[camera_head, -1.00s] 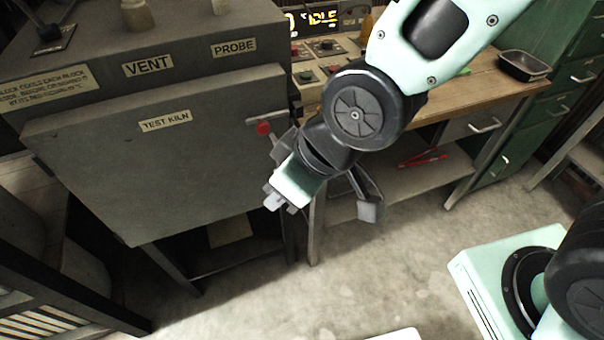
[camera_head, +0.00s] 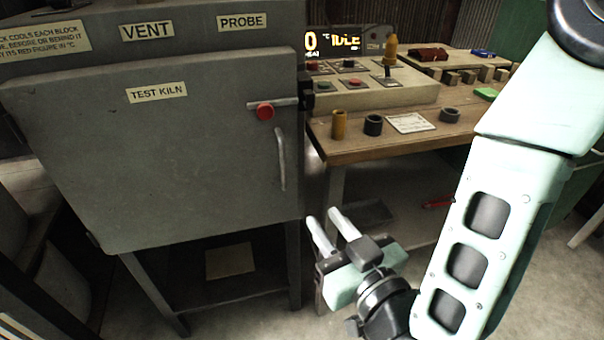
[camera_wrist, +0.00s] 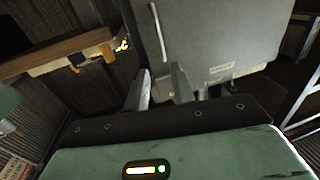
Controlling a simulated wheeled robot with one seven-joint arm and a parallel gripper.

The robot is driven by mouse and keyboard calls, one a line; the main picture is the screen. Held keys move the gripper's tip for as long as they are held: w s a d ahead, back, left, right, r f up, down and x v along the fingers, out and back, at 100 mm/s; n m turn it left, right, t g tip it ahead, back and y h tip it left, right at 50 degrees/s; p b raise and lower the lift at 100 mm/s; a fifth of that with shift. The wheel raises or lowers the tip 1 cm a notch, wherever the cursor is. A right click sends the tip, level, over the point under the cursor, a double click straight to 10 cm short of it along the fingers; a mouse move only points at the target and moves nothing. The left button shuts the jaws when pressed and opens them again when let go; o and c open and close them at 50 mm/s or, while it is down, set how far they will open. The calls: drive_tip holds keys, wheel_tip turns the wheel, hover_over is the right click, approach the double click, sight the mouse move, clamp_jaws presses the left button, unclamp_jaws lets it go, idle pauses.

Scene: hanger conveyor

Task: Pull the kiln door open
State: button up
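The kiln door (camera_head: 190,185) is a grey panel labelled TEST KILN, and it looks shut against the kiln body. A pale vertical handle (camera_head: 281,160) runs down its right side. A latch bar with a red knob (camera_head: 265,111) sits above the handle. My gripper (camera_head: 328,227) is below and to the right of the handle, apart from it, with its two fingers spread and nothing between them. In the wrist view the open fingers (camera_wrist: 161,88) point toward the door (camera_wrist: 225,35), and the handle (camera_wrist: 158,28) lies ahead of them.
A wooden workbench (camera_head: 400,135) stands right of the kiln, with a control box (camera_head: 370,88), small cylinders and a lit IDLE display (camera_head: 335,41) on or behind it. Under the kiln is an open stand with a shelf. Bare floor lies in front.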

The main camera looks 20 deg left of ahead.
sight(284, 166)
drive_tip(key=x, duration=1.7)
drive_tip(key=shift+w+a, duration=0.1)
clamp_jaws()
